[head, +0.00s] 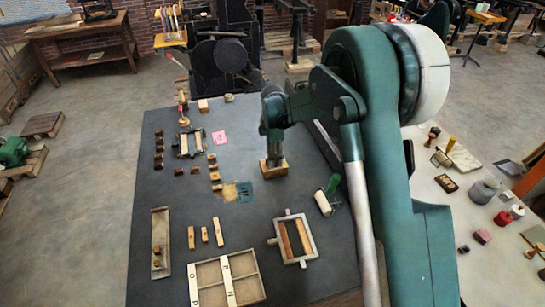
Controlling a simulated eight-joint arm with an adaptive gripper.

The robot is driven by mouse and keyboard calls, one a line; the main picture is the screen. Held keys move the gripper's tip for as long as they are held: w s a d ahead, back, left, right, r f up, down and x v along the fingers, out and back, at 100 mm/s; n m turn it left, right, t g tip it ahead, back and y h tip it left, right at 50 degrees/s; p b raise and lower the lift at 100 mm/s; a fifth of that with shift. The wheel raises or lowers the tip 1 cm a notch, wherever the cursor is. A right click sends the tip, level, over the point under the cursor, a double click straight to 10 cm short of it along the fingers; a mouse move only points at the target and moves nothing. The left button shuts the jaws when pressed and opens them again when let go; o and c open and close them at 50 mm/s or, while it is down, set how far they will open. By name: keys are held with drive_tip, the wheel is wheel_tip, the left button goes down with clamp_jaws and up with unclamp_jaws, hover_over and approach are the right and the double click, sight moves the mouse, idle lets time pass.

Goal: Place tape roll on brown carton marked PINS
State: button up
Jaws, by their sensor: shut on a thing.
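My gripper (274,156) is at the far right-centre of the dark table, pointing down, its fingers low over a small brown box (272,173). The box looks like the brown carton, but no PINS marking can be read. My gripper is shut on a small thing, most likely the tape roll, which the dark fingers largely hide. I cannot tell whether the held thing touches the box top.
The dark table (155,165) carries several small blocks, a wooden-barred frame (292,238), a divided tray (227,279), a green-handled roller (325,195) and a pink note (220,138). Bare table lies left of the box. My arm blocks the right side.

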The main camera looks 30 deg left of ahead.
drive_tip(key=shift+f, duration=0.2)
drive_tip(key=o, duration=0.9)
drive_tip(key=shift+r, duration=0.25)
wheel_tip(320, 180, up, 12)
drive_tip(key=shift+f+b, duration=0.1)
drive_tip(key=shift+b, duration=0.25)
idle(0.4)
